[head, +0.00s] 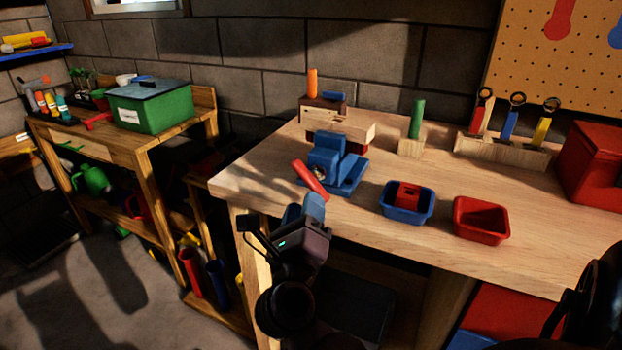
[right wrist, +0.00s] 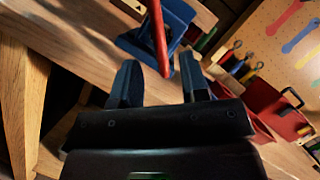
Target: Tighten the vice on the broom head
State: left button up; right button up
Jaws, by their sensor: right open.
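The blue vice (head: 325,163) stands near the front left of the wooden workbench, with a red handle bar (head: 310,179) slanting across its front. My right gripper (head: 314,205) is just in front of the bench edge, below the handle's lower end. In the right wrist view its two fingers (right wrist: 159,68) are spread apart. The red handle (right wrist: 159,35) points down into the gap between them, not gripped. My left gripper is out of view.
A blue bin (head: 390,208) with a red block inside and a red bin (head: 482,222) stand right of the vice. A green peg in a wooden block (head: 411,147), a tool rack (head: 500,148) and a red box (head: 592,165) stand behind. Bench space between is clear.

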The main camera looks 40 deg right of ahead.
aim_at(308, 187)
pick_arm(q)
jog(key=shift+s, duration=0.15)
pick_arm(e)
jog(key=x, duration=0.7)
grip_shut()
jog(key=shift+f+m+g+h+b, duration=0.15)
jog(key=shift+m+g+h+b, duration=0.15)
jog(key=shift+m, duration=0.3)
jog(key=shift+f+m+h+b, duration=0.1)
jog(key=shift+m+h+b, duration=0.25)
jog(key=shift+m, duration=0.45)
jog(key=m+g+h+b, duration=0.1)
jog(key=m, duration=0.2)
jog(key=shift+m, duration=0.3)
jog(key=shift+m+g+h+b, duration=0.35)
jog(key=shift+m+g+b, duration=0.15)
jog(key=shift+m, duration=0.3)
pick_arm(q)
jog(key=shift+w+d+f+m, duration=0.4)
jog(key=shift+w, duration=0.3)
